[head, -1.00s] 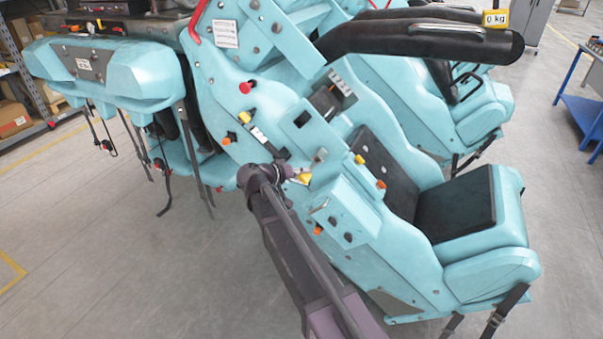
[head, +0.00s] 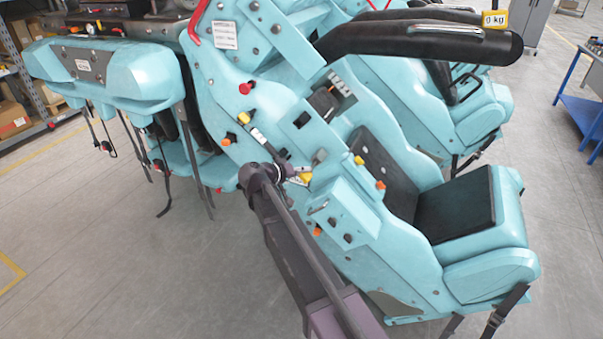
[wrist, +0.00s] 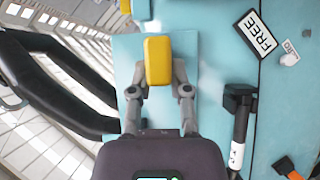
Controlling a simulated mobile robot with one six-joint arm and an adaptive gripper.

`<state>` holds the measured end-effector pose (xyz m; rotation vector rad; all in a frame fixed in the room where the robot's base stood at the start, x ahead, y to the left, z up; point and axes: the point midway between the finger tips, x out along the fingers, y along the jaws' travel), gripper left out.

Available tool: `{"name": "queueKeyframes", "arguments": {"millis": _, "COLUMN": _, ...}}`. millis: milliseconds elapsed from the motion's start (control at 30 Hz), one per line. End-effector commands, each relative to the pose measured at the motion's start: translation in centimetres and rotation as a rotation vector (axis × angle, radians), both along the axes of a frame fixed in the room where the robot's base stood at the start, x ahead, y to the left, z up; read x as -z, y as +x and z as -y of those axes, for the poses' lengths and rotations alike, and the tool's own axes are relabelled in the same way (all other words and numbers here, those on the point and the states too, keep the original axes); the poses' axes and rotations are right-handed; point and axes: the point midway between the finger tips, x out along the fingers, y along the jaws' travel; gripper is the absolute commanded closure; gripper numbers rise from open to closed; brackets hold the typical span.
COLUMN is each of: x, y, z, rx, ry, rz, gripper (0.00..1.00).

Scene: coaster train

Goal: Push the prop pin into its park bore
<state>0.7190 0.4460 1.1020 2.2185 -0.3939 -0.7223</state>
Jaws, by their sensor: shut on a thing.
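My gripper (wrist: 160,88) is shut on a yellow block-shaped head, apparently the prop pin (wrist: 158,60), with one finger on each side. The head lies over a pale turquoise panel of the seat unit. In the head view my gripper (head: 297,175) is at the side of the turquoise seat shell, and the yellow head (head: 306,178) shows small at its tip. The pin's shank is hidden in both views. I cannot make out the park bore or tell how deep the pin sits.
A black-and-white rod (wrist: 238,130) and a FREE label (wrist: 254,34) lie right of my gripper in the wrist view. An orange knob (wrist: 287,168) is below. A black restraint bar (head: 420,42) overhangs the seat. Open floor (head: 120,270) lies at left.

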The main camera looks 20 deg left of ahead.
Motion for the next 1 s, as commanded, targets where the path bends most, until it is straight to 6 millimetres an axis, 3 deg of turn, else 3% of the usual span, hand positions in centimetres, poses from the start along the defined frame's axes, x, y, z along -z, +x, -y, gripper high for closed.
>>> {"name": "queueKeyframes", "arguments": {"millis": 1000, "x": 0.0, "y": 1.8, "z": 0.2, "rx": 0.0, "ry": 0.0, "rz": 0.0, "gripper": 1.0}}
